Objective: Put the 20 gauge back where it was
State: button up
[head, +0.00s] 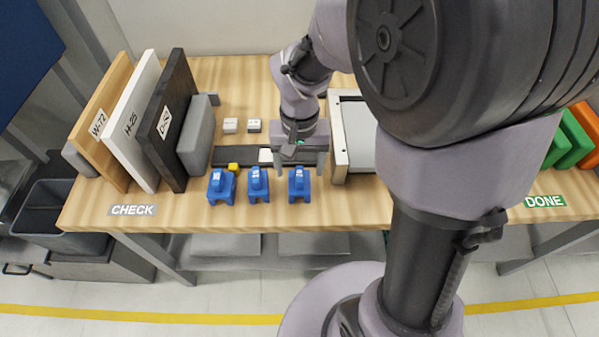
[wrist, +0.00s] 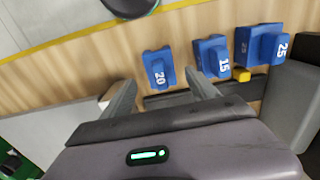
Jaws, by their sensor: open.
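The 20 gauge (head: 299,185) is a blue block at the right end of a row of blue gauges in the head view.
The 15 gauge (head: 258,186) and 25 gauge (head: 221,187) stand left of it. Labelled boards (head: 165,125) stand at left; a framed grey unit (head: 340,145) stands close right of my gripper. The table's front edge is near.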

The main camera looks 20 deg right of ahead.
notch_tip(320, 180, up, 5)
jog(key=shift+r+p, duration=0.15)
jog(key=shift+p, duration=0.55)
jog(key=s+a+r+t+y, duration=0.1)
jog(key=s+a+r+t, duration=0.1)
jog(key=s+r, duration=0.3)
jog(key=s+a+r+t+y, duration=0.1)
jog(key=s+a+r+t, duration=0.1)
jog(key=s+r, duration=0.4)
jog(key=shift+s+r+m+t, duration=0.25)
jog(key=shift+s+m+t, duration=0.15)
jog(key=shift+s+t, duration=0.5)
notch_tip(320, 180, down, 3)
jog(key=b, duration=0.2)
jog(key=shift+r+b, duration=0.15)
jog(key=shift+b, duration=0.25)
